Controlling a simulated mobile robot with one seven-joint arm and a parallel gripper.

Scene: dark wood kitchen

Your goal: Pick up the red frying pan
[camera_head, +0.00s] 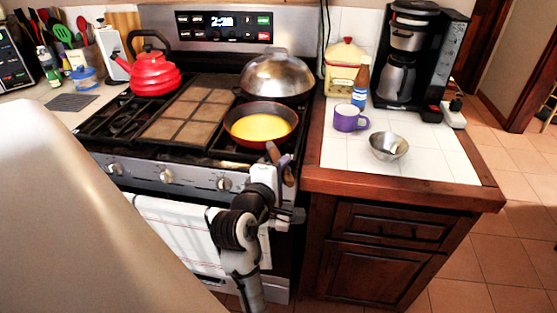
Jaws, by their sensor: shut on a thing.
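The red frying pan (240,138) is at the front right of the stove, with yellow contents (260,126) inside. Its brown handle (273,152) points toward me over the stove's front edge. My gripper (281,167) is at the handle, shut on it. The fingertips are small in this view and partly hidden by the gripper's white body. I cannot tell whether the pan touches the grate.
A red kettle (156,73) and a domed steel lid (277,75) stand on the stove. On the right counter are a purple mug (348,119), a metal bowl (387,146), a bottle (360,88) and a coffee maker (410,60). A towel (180,235) hangs on the oven front.

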